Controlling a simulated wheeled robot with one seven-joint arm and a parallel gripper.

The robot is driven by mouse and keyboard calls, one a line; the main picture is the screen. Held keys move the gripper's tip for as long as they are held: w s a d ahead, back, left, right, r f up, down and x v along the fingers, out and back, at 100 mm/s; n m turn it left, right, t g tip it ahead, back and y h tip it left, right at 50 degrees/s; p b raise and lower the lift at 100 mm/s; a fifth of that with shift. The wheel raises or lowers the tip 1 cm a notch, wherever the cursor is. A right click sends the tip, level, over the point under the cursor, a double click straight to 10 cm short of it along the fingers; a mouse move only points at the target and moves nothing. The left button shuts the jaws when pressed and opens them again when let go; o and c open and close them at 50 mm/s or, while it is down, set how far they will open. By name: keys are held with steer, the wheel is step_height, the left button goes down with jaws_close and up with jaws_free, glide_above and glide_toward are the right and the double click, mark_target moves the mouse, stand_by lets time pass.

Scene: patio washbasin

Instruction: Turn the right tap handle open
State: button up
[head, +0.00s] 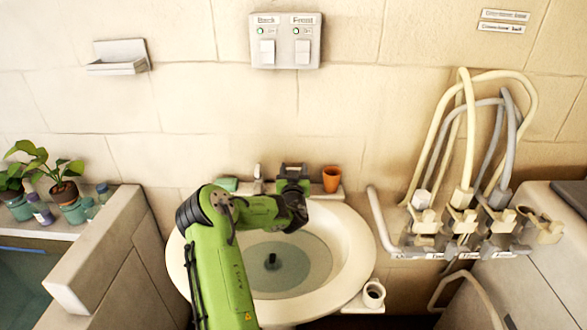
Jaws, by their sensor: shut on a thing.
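The white washbasin (355,240) stands against the wall with water and a dark drain plug (272,262) in it. A pale metal tap part (257,172) shows at the back rim, left of my gripper. My gripper (292,174) is at the back rim, just right of that part, reached by my green arm from the front. It is shut on the right tap handle, which the gripper hides almost wholly. How far the handle is turned cannot be seen.
An orange cup (331,179) stands close right of my gripper, and a green soap bar (228,184) lies to the left. A switch panel (286,41) is on the wall above. Hoses (465,140) and valves are at the right; potted plants (62,188) stand on a ledge at the left.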

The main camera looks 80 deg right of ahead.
steer(key=o, duration=0.7)
steer(key=p+v, duration=0.1)
steer(key=v, duration=1.4)
steer(key=shift+a, duration=0.45)
